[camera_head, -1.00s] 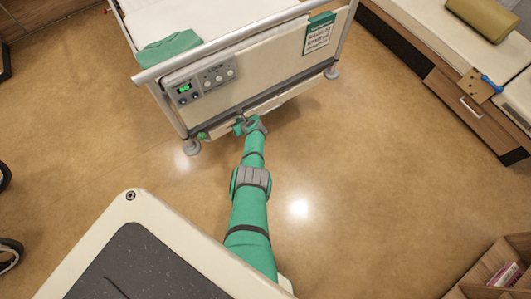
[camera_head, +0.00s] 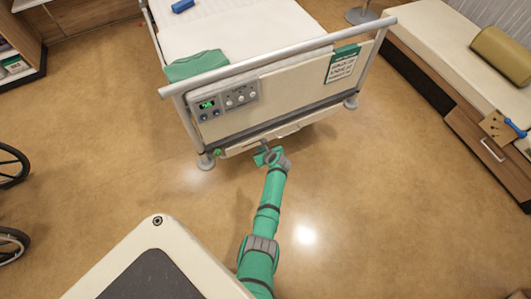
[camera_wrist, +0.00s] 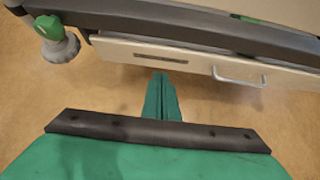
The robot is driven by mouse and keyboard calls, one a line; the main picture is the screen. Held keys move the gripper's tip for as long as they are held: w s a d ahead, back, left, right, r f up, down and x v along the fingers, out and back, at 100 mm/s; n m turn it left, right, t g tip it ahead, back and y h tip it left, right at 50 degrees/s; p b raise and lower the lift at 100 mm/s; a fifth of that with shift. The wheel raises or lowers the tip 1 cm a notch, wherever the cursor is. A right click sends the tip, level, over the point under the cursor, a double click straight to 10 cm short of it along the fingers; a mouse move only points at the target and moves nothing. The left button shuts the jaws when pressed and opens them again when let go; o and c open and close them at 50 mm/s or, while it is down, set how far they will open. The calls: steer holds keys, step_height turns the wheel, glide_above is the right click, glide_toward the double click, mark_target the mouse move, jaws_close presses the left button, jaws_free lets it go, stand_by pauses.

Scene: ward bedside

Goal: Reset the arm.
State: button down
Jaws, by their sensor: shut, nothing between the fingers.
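My green arm reaches from the bottom of the head view toward the foot end of the bed. My gripper (camera_head: 264,148) is at the arm's far end, just in front of the low part of the bed's foot end. In the wrist view my gripper (camera_wrist: 160,78) shows its two green fingers side by side, shut and empty. A pale drawer front (camera_wrist: 140,55) with a metal handle (camera_wrist: 240,78) lies beyond the fingertips. I cannot tell whether the fingertips touch it; they appear apart from the handle.
A caster (camera_wrist: 60,47) stands at the left in the wrist view. A bench (camera_head: 440,50) is at the right, a wheelchair (camera_head: 12,165) at the left. Floor between is clear.

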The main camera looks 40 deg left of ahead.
steer(key=shift+v, duration=2.95)
steer(key=shift+w+d, duration=0.15)
steer(key=shift+w, duration=0.05)
steer(key=s+d+f+n+t+h, duration=0.1)
steer(key=s+d+f+n+t, duration=0.1)
steer(key=d, duration=0.7)
steer(key=s+d+f+n+t+h, duration=0.1)
steer(key=s+d+n, duration=0.1)
steer(key=d, duration=0.7)
steer(key=s+d+r+n+t+h, duration=0.1)
steer(key=s+d+r+n+t, duration=0.15)
steer(key=s+d, duration=0.35)
steer(key=s+d+r+n+t+h, duration=0.1)
steer(key=s+d+r+n+h, duration=0.2)
steer(key=d, duration=0.5)
steer(key=s+d+r+n+t, duration=0.3)
steer(key=s+d+r+n, duration=0.35)
steer(key=s+r, duration=0.5)
steer(key=s+r+n+t+h, duration=0.1)
steer(key=s+r+n, duration=0.2)
steer(key=r, duration=0.6)
steer(key=s+d+r+n+t+h, duration=0.1)
steer(key=s+r+n, duration=0.2)
steer(key=s+r, duration=0.2)
step_height(320, 180, up, 4)
steer(key=shift+f+n, duration=0.15)
steer(key=shift+n, duration=0.15)
steer(key=shift+w, duration=0.1)
